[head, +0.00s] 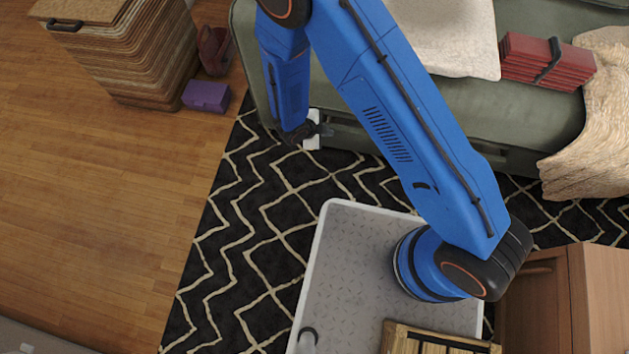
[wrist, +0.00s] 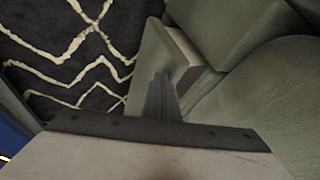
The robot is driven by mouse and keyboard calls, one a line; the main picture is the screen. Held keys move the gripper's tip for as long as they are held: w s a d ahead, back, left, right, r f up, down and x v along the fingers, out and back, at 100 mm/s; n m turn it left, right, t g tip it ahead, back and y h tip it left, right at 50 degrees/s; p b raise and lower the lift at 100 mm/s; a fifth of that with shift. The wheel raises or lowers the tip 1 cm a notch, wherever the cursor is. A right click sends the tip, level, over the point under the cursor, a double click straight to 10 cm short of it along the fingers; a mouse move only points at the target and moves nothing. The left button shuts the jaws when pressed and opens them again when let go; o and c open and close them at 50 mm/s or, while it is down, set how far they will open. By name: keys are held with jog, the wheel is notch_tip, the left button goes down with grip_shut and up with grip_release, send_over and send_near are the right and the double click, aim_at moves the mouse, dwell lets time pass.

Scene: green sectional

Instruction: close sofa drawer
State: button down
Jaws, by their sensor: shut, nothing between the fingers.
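The green sofa (head: 440,105) runs along the back of the head view, with its drawer (head: 355,137) low in its front. In the wrist view the drawer (wrist: 150,62) stands out a little from the sofa body, its top edge and a pale inner side showing. My gripper (head: 327,130) is shut and empty, beside the drawer's left part. In the wrist view my gripper's fingertips (wrist: 160,80) overlap the drawer's near end; I cannot tell whether they touch it. My blue arm hides part of the sofa front.
A black and cream zigzag rug (head: 245,240) covers the floor before the sofa. A wicker hamper (head: 135,50) and a purple box (head: 206,95) are at the left. A beige blanket (head: 590,130) hangs over the sofa at right. A wooden cabinet (head: 590,300) stands lower right.

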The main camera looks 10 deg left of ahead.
jog(key=shift+w, duration=0.7)
jog(key=s+a+r, duration=0.3)
jog(key=s+r, duration=0.4)
jog(key=s, duration=0.1)
jog(key=shift+s, duration=0.15)
jog(key=c, duration=2.5)
grip_release()
jog(key=shift+s+a+r, duration=0.15)
jog(key=shift+a+r, duration=0.05)
jog(key=shift+r, duration=0.15)
jog(key=o, duration=0.5)
jog(key=shift+s+r, duration=0.1)
jog(key=shift+r, duration=0.05)
